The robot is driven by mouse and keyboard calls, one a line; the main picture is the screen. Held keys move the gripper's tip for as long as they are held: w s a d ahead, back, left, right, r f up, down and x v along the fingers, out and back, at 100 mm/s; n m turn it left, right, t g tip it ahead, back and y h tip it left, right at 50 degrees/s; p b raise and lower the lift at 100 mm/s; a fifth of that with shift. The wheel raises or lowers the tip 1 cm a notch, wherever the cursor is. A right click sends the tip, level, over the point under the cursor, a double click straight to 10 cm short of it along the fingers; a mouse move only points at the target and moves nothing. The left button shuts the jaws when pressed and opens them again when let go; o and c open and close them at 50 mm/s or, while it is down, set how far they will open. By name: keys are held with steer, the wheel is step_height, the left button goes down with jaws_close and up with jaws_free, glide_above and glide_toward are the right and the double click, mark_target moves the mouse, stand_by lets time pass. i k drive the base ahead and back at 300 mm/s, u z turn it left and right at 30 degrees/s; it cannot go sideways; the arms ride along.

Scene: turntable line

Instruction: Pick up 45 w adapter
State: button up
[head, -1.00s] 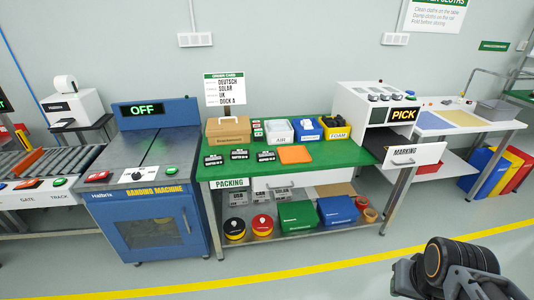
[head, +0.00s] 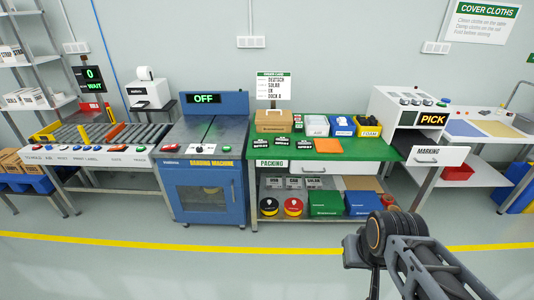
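Three small black boxes with white label print lie on the green packing table top, left (head: 262,142), middle (head: 283,141) and right (head: 305,143). They look like adapters, but the print is too small to tell which one is 45 W. My arm shows at the lower right, in front of the packing table and well short of the boxes. Only its dark joint and grey links are seen. The fingers of my gripper cannot be made out.
The green packing table (head: 352,148) holds a cardboard case (head: 271,125), an orange pad (head: 328,146) and bins. A blue banding machine (head: 207,190) stands left, beside a roller conveyor (head: 100,134). The marking station (head: 437,156) is right. Floor in front is clear.

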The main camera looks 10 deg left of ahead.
mark_target(301, 145)
steer(key=u, duration=1.15)
steer(key=i, duration=1.7)
steer(key=z, duration=0.9)
steer(key=i, duration=1.05)
steer(key=z, duration=0.85)
